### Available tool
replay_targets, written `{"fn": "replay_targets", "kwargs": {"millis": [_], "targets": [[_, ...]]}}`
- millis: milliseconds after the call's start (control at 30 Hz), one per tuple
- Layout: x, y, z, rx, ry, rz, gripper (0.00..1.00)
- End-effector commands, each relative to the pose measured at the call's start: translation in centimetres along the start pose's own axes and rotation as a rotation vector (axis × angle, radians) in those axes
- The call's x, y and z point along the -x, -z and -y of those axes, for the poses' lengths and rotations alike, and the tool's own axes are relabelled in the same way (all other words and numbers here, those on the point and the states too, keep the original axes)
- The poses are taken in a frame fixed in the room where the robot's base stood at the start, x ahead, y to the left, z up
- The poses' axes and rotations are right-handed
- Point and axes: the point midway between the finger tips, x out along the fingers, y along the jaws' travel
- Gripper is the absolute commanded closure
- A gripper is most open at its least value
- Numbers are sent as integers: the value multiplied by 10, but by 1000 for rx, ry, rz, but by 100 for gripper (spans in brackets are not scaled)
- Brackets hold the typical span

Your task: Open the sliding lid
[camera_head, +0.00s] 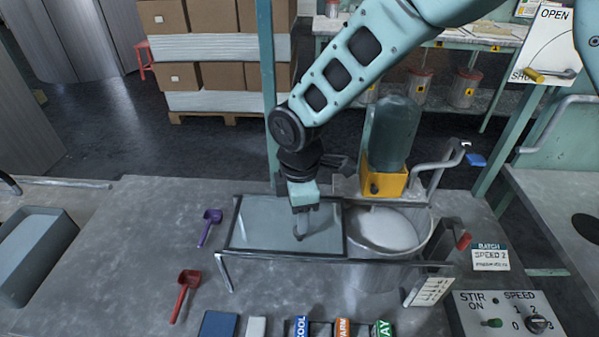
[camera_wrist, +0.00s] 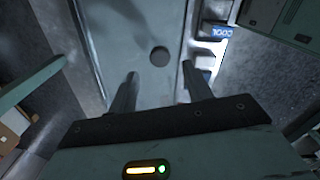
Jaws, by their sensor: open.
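The sliding lid (camera_head: 262,225) is a flat grey-blue panel in a dark-edged frame, left of the round metal vessel (camera_head: 386,256). The vessel's mouth is largely uncovered and shows pale contents. My gripper (camera_head: 301,228) points down over the right half of the panel. In the wrist view my gripper (camera_wrist: 159,72) has its two fingers apart with nothing between them. The panel (camera_wrist: 140,25) lies beneath and shows a dark round spot (camera_wrist: 159,56) just ahead of the fingers. I cannot tell whether the fingertips touch the panel.
A yellow-based mixer (camera_head: 385,181) with a grey-green cylinder stands behind the vessel. A purple scoop (camera_head: 209,225) and a red scoop (camera_head: 185,292) lie on the left. A control box (camera_head: 508,313) sits at front right. Labelled blocks (camera_head: 343,328) line the front edge.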

Motion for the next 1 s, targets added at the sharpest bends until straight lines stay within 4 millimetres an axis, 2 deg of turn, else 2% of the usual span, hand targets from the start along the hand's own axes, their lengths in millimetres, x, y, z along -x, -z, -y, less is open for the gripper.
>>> {"fn": "replay_targets", "kwargs": {"millis": [300,500,700,1000], "targets": [[76,0,-1,0,-6,-2,50],[110,0,-1,0,-3,-1,50],[125,0,0,0,-1,0,50],[127,0,0,1,-1,0,50]]}}
